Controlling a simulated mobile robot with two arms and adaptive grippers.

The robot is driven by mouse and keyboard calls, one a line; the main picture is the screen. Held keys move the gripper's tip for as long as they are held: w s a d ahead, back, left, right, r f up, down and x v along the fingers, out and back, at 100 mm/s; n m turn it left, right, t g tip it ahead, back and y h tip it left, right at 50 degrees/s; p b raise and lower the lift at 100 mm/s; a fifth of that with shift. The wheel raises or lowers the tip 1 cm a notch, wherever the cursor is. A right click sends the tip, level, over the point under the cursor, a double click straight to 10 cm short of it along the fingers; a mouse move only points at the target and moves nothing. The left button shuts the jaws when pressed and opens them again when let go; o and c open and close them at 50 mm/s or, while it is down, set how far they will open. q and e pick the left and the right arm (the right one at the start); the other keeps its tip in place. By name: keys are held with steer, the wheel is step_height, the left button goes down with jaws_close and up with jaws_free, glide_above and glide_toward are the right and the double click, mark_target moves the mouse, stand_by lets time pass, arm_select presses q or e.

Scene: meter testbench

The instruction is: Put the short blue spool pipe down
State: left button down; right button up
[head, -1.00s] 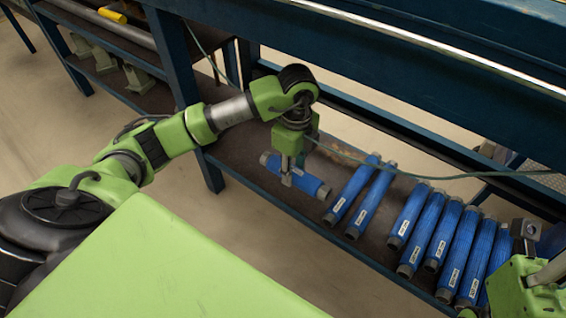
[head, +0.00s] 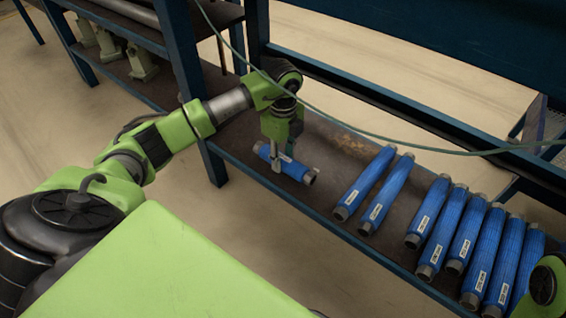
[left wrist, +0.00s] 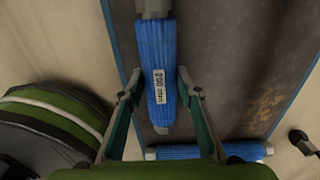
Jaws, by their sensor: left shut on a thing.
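The short blue spool pipe (head: 296,167) has grey ends and a white label. My left gripper (head: 275,162) is shut around its middle from above. The pipe lies level, roughly along the length of the brown lower shelf (head: 327,143), near its left end. I cannot tell whether it touches the shelf or hangs just above it. In the left wrist view the pipe (left wrist: 154,45), labelled 200 mm, runs up the picture between the two fingertips (left wrist: 160,92). My right gripper is out of view.
Several longer blue pipes (head: 430,212) lie across the shelf to the right, apart from the held one. A blue post (head: 198,95) stands left of my gripper. A green cable (head: 350,130) hangs across the view. Bare shelf shows behind the held pipe.

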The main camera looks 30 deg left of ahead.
arm_select(q)
steer(key=shift+f, duration=0.1)
stand_by(0.3)
steer(key=c, duration=1.5)
jaws_free()
steer(key=shift+f, duration=0.15)
